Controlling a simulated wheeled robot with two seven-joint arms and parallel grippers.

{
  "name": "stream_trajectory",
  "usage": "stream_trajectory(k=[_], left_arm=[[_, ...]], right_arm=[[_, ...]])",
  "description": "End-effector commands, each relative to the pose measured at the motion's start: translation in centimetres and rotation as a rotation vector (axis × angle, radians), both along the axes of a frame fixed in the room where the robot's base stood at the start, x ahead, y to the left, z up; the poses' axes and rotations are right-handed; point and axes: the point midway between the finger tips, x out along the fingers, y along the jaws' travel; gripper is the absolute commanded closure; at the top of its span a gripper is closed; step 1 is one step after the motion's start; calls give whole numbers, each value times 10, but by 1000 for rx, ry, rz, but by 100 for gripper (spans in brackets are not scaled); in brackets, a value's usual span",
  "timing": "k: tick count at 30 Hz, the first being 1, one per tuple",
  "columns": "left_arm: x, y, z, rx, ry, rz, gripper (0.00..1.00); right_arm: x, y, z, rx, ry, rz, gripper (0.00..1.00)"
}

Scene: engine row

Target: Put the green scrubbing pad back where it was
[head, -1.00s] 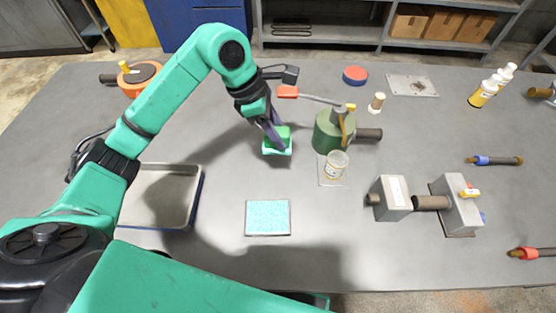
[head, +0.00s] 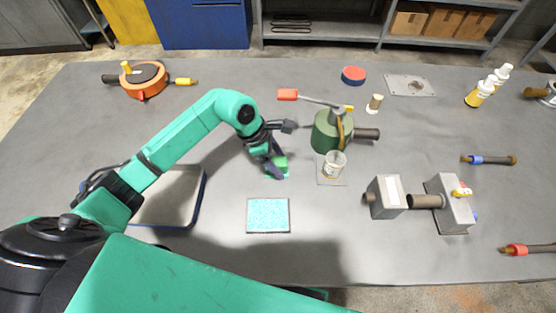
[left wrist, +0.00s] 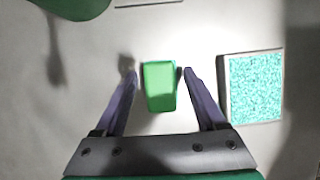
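The green scrubbing pad (head: 281,163) is a small green block near the middle of the table, left of the green valve body. It also shows in the left wrist view (left wrist: 160,87). My left gripper (head: 272,170) is over it, pointing down. In the left wrist view its fingers (left wrist: 158,72) stand apart on either side of the pad, with a narrow gap on each side. The pad looks to rest on the table, its underside hidden. A speckled cyan mat (head: 268,215) with a grey border lies nearer me; it also shows in the wrist view (left wrist: 256,88). My right gripper is out of view.
The green valve body (head: 328,133) with a red-handled lever stands right of the pad, a clear cup (head: 334,164) before it. A grey tray (head: 168,198) lies left, partly behind my arm. Grey blocks (head: 385,198) stand right. The table between mat and blocks is clear.

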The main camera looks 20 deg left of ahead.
Motion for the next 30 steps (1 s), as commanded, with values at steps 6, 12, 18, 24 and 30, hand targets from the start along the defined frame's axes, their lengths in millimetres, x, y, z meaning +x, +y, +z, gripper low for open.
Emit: stream_trajectory(k=[6,12,18,24,30], left_arm=[[0,0,1,0,0,0,28],[0,8,18,2,-6,1,28],[-5,29,68,3,-7,1,28],[-10,44,106,2,-3,0,28],[-12,46,114,0,1,0,28]], right_arm=[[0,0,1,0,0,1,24],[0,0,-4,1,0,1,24],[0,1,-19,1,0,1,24],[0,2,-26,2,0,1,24],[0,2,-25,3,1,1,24]])
